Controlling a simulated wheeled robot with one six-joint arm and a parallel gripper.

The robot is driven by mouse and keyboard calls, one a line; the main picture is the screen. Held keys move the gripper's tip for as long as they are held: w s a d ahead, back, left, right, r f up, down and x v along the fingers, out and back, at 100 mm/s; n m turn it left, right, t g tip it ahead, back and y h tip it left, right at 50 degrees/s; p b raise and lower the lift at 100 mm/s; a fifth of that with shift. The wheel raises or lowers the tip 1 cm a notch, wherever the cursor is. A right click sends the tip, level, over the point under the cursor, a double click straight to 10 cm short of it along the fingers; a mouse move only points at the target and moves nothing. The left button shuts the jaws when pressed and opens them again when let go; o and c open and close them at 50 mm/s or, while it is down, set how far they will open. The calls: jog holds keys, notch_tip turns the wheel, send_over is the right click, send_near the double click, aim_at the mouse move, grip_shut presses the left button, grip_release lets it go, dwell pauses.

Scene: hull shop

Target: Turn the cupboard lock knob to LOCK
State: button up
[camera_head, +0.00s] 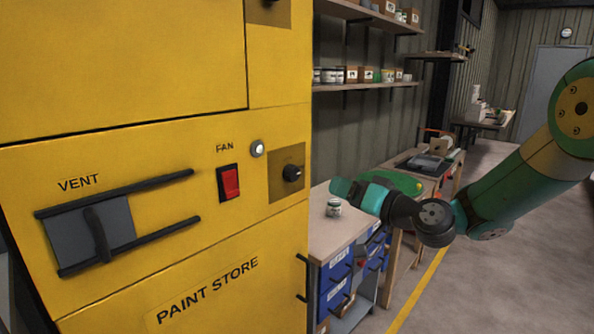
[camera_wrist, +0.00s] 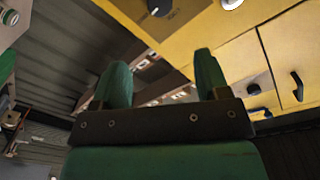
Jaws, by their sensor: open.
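The yellow cupboard (camera_head: 120,205) marked PAINT STORE fills the left of the head view. A dark round knob (camera_head: 292,173) sits on a brown plate at its right edge, beside the FAN switch. A similar knob (camera_wrist: 160,7) shows at the top edge of the wrist view, with small lettering I cannot read. A second knob (camera_head: 268,1) is cut off at the top of the head view. My gripper (camera_head: 352,190) is open and empty, right of the cupboard and apart from it. Its two green fingers (camera_wrist: 163,80) show in the wrist view. The knob's pointer direction is unclear.
The cupboard face also carries a red FAN switch (camera_head: 229,182), a pale round lamp or button (camera_head: 257,148) and a VENT slider (camera_head: 96,234) between protruding dark rails. A workbench (camera_head: 330,238) with a small jar (camera_head: 333,207) stands behind my gripper. The floor at right is open.

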aim_at(296, 173)
jog(key=p+x, duration=0.5)
jog(key=x, duration=1)
jog(key=shift+w+a+p, duration=0.1)
jog(key=shift+a+p, duration=0.05)
jog(key=shift+p, duration=0.25)
jog(key=c, duration=0.9)
